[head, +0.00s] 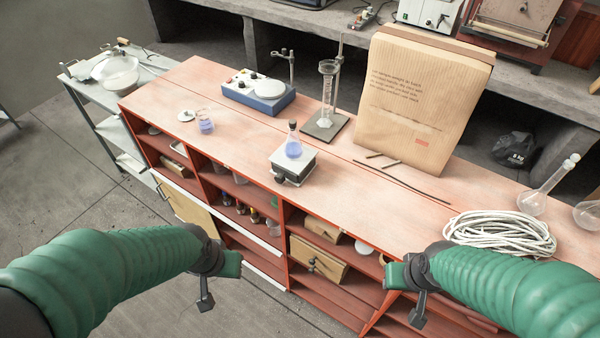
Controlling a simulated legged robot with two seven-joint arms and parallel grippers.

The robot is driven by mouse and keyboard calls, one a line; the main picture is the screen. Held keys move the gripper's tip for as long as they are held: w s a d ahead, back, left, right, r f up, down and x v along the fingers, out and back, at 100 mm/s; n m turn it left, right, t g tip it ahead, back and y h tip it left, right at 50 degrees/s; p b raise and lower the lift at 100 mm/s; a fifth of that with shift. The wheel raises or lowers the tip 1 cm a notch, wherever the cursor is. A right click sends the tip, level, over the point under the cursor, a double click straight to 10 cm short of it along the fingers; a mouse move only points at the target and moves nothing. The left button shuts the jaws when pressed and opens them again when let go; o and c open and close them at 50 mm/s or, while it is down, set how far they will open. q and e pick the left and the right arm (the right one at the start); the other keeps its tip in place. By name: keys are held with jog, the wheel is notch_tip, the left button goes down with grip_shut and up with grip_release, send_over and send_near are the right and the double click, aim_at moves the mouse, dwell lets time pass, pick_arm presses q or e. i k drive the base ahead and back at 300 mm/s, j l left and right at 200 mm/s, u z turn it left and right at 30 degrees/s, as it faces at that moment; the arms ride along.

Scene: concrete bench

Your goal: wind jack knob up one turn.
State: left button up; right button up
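The lab jack (293,165) is a small grey metal box with a pale top, standing near the front edge of the reddish wooden bench top. Its black knob (279,179) sticks out of the front face, toward me. A conical flask with blue liquid (293,147) and a dark stopper stands upright on the jack. My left gripper (228,266) is in front of the bench, below and left of the jack, apart from it. My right gripper (396,276) is below and right of the jack, also apart. Neither visibly holds anything; their finger gaps are not clear.
Bench between jack and rope is mostly clear.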

aim_at(279, 178)
jog(key=j+z, duration=0.15)
jog(key=z, duration=0.35)
jog(key=i+j+z, duration=0.1)
jog(key=j+z, duration=0.15)
jog(key=z, duration=0.25)
jog(key=j+z, duration=0.15)
jog(key=z, duration=0.35)
jog(key=j+z, duration=0.2)
jog(key=z, duration=0.3)
jog(key=k+j+z, duration=0.15)
jog(key=z, duration=0.35)
